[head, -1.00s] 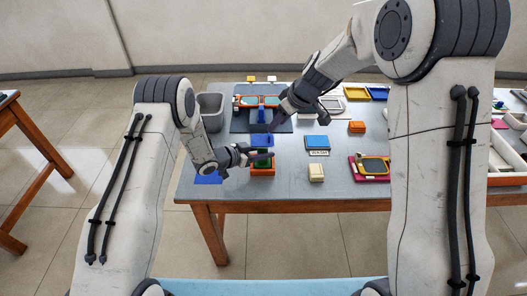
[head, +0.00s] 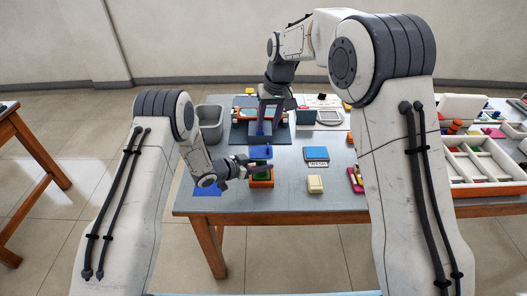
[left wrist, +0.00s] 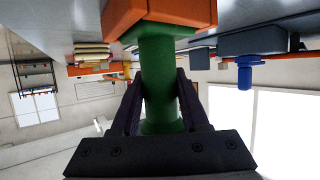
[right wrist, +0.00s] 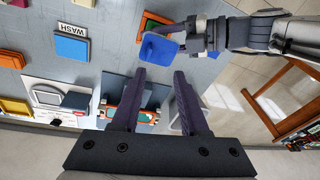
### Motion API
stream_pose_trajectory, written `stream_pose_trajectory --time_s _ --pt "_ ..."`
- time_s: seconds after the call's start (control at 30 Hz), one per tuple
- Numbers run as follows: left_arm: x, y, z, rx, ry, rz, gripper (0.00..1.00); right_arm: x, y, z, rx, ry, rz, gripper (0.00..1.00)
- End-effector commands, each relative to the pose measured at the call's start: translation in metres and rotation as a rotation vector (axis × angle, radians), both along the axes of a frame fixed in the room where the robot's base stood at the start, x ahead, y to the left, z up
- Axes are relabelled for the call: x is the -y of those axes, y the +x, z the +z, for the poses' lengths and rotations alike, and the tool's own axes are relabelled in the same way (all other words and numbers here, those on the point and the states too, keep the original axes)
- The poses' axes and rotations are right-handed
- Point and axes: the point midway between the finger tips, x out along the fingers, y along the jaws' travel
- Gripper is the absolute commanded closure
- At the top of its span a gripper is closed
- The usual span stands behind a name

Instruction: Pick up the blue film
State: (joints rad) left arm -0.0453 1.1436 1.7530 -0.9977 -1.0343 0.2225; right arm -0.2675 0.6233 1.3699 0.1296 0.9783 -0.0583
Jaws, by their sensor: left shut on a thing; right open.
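A small blue piece (right wrist: 143,115) lies over the orange-rimmed eyeglass frame (right wrist: 118,108) in the right wrist view; I cannot tell if it is the film. My right gripper (head: 263,122), also in the right wrist view (right wrist: 160,74), is open and empty, pointing down above the dark mat (head: 284,134) with the frame. My left gripper (head: 262,165) is shut on a green cylinder (left wrist: 158,75) that stands in an orange block (left wrist: 165,12). A blue plate (right wrist: 158,50) is beside the left gripper. A flat blue sheet (head: 208,190) lies at the table's left front edge.
A grey bin (head: 210,122) stands left of the mat. A white compartment tray (head: 480,160) is further right.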

Motion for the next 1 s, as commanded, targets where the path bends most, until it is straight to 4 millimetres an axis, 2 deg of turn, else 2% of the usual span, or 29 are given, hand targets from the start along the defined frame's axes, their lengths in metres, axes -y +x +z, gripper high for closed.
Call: stream_pose_trajectory --time_s 0.2,0.33,0.7,1.0 --pt "0.000 0.000 0.001 0.001 0.000 0.000 1.00 0.005 0.007 0.012 -0.033 -0.088 -0.198 0.56" --pt "0.000 0.000 0.001 0.001 -0.001 0.000 1.00 0.007 0.008 0.013 -0.037 -0.113 -0.255 0.56" --pt "0.000 0.000 0.001 0.001 0.000 0.000 1.00 0.008 0.015 -0.043 -0.041 -0.117 -0.270 0.56" --pt "0.000 0.000 0.000 0.001 0.000 0.000 1.00 0.005 0.017 -0.063 -0.040 -0.116 -0.269 0.56"
